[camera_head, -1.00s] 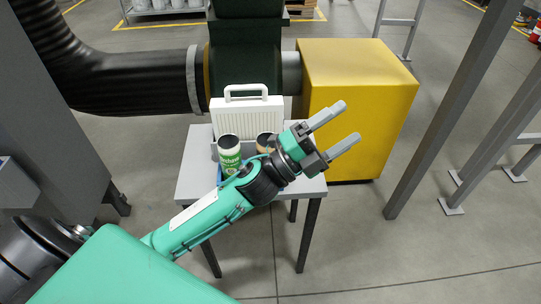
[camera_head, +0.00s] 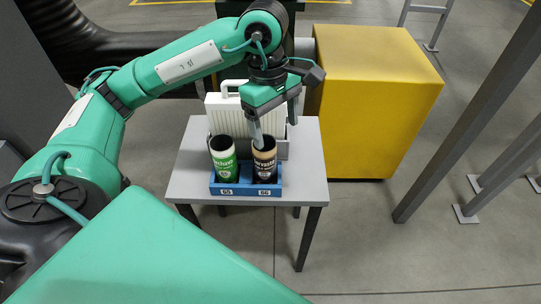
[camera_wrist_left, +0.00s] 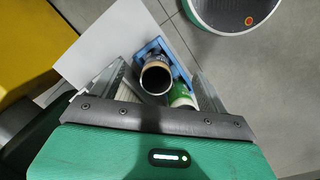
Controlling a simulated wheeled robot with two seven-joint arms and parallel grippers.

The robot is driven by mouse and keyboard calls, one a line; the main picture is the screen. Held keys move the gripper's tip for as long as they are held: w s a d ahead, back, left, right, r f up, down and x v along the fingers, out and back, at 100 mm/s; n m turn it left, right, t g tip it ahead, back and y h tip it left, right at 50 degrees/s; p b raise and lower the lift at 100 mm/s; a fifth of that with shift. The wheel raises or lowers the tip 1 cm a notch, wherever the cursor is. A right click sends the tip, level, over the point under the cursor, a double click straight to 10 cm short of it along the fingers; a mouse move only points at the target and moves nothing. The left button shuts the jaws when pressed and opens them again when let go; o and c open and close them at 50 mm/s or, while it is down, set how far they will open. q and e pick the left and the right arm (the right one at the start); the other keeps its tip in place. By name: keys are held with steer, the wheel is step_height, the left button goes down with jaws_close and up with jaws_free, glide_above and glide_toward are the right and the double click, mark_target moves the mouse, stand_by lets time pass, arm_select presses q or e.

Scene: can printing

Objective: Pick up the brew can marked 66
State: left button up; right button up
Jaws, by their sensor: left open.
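The brew can marked 66 (camera_head: 264,161) is tan and black with an open dark top. It stands upright in the right slot of a blue holder (camera_head: 232,190), above the label 66. My left gripper (camera_head: 275,122) is open, pointing down just above this can, with one finger close to its rim. In the left wrist view the can (camera_wrist_left: 156,76) shows between the two spread fingers (camera_wrist_left: 160,85). A green and white can (camera_head: 223,158) stands in the left slot, above the label 65. My right gripper is not in view.
The holder sits on a small grey table (camera_head: 190,170). A white ribbed case with a handle (camera_head: 228,112) stands right behind the cans. A yellow box (camera_head: 370,110) stands behind the table to the right. The table's right side is clear.

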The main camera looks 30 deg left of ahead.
mark_target(265, 156)
arm_select(q)
steer(key=a, duration=0.1)
steer(key=a+y, duration=0.1)
steer(key=w+a+r, duration=0.1)
steer(key=shift+a+y, duration=0.1)
steer(key=shift+y, duration=0.2)
steer(key=shift+a+f, duration=0.2)
steer(key=shift+f, duration=0.05)
step_height(265, 156, down, 8)
steer(key=shift+r+b, duration=0.1)
steer(key=shift+b, duration=0.45)
steer(key=f, duration=0.4)
steer(key=shift+s+d+f, duration=0.2)
steer(key=shift+d, duration=0.05)
steer(key=shift+f, duration=0.45)
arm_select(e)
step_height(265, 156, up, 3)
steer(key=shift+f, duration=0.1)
arm_select(q)
steer(key=c, duration=1)
